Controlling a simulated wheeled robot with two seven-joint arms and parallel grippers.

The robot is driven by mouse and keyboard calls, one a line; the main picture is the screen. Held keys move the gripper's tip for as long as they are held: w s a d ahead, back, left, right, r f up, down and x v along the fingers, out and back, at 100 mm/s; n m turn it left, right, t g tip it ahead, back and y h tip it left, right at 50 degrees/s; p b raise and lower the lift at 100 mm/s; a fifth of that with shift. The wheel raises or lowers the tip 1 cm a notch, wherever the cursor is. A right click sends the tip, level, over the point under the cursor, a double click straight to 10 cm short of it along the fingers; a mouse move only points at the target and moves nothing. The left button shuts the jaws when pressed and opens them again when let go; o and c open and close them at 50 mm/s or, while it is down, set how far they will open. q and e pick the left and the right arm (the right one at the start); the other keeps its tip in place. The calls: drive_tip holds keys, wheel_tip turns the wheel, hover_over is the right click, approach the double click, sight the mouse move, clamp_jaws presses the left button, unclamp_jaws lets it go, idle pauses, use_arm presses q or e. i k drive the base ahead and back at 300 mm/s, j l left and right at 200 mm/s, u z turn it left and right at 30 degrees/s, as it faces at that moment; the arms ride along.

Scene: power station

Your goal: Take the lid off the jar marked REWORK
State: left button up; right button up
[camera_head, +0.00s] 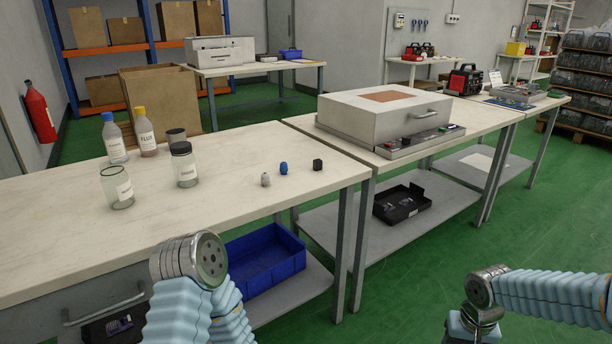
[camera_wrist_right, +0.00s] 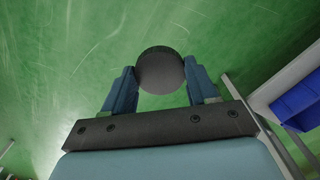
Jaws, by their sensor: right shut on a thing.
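In the right wrist view my right gripper (camera_wrist_right: 161,78) is shut on a round dark lid (camera_wrist_right: 160,66), held over the green floor away from the table. In the head view a clear glass jar (camera_head: 117,188) stands open, with no lid, near the left of the work table. A second jar (camera_head: 185,167) with a dark lid stands to its right, and a third dark-lidded jar (camera_head: 176,137) stands behind. The jars have white labels whose words are too small to read. My left arm shows at the table's front, but its gripper is out of view.
A blue-capped bottle (camera_head: 113,140) and a yellow-capped bottle (camera_head: 145,132) stand behind the jars. Three small parts, one blue (camera_head: 283,168), lie to the right on the table (camera_head: 230,215). A blue bin (camera_head: 262,262) sits on the lower shelf. The table's front middle is clear.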

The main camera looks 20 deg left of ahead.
sight(115, 181)
drive_tip(key=i+l+u, duration=0.15)
drive_tip(key=u, duration=0.35)
drive_tip(key=l+u, duration=0.2)
drive_tip(key=u, duration=0.3)
drive_tip(key=i+l+u, duration=0.1)
drive_tip(key=l+u, duration=0.2)
drive_tip(key=u, duration=0.15)
